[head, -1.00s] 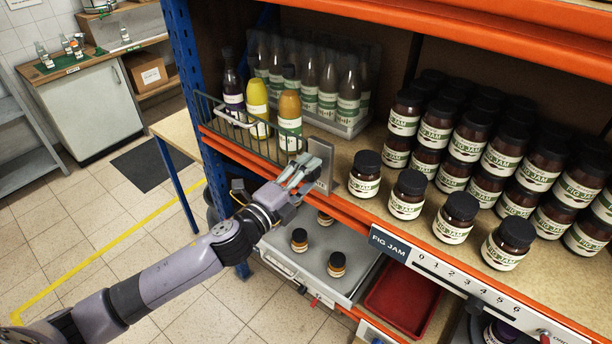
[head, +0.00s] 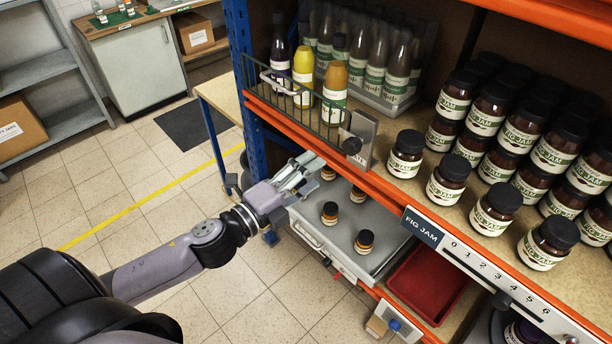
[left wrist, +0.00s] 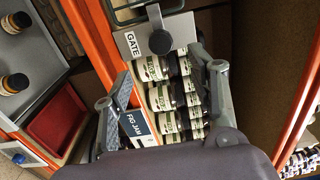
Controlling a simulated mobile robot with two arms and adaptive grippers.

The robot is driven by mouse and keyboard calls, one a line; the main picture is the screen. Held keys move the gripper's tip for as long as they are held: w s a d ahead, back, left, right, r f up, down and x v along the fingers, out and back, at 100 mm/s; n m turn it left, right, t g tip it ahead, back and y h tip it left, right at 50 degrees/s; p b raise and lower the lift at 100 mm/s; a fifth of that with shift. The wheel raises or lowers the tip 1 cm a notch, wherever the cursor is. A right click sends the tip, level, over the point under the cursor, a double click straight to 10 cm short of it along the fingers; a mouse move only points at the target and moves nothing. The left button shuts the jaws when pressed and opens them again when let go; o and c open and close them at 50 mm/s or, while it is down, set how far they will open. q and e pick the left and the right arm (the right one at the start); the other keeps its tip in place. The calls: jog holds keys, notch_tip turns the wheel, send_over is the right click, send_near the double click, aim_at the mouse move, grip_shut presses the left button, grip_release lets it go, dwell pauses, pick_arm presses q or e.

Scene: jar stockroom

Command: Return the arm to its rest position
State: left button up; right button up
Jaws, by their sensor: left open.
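My left gripper (head: 300,174) is open and empty in the head view, in front of the orange shelf edge and below the wire basket. In the left wrist view its two fingers (left wrist: 160,85) stand wide apart with nothing held between them. A grey plate with a dark knob, marked GATE (left wrist: 133,42) in the left wrist view, is on the shelf edge; it also shows in the head view (head: 361,128). The gripper is apart from it. My right gripper is not in view.
Several fig jam jars (head: 447,178) stand on the shelf. A wire basket (head: 296,104) holds bottles at the shelf's left end. Below are a grey tray (head: 350,259) with small jars and a red tray (head: 428,283). Open floor (head: 200,307) lies to the left.

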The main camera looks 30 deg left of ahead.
pick_arm(q)
jog(key=shift+s+a, duration=0.15)
jog(key=shift+s, duration=0.15)
jog(key=a+f+n+g+y+b, duration=0.1)
jog(key=a+f+n+g+y, duration=0.2)
jog(key=f, duration=0.8)
jog(key=a+f+n+y, duration=0.2)
jog(key=a+f+n, duration=0.3)
jog(key=f, duration=0.6)
jog(key=s+a+f+n+g+y, duration=0.1)
jog(key=s+a+f+n+g, duration=0.15)
jog(key=f, duration=0.65)
jog(key=s+a+f+n+g+y, duration=0.15)
jog(key=s+f, duration=0.25)
jog(key=f, duration=0.5)
jog(key=s+d+f+n+g+b, duration=0.1)
jog(key=s+d+f+n+g, duration=0.25)
jog(key=s+f, duration=1)
jog(key=s+d+f+n+g, duration=0.2)
jog(key=s+f, duration=0.3)
jog(key=s, duration=0.4)
jog(key=s+d+f+n+g+h, duration=0.1)
jog(key=s+d+f+n+g, duration=0.1)
jog(key=s, duration=0.8)
notch_tip(320, 180, down, 3)
jog(key=d+g, duration=0.1)
jog(key=d, duration=0.1)
jog(key=shift+d+b, duration=0.35)
jog(key=shift+b, duration=0.05)
jog(key=shift+g, duration=0.25)
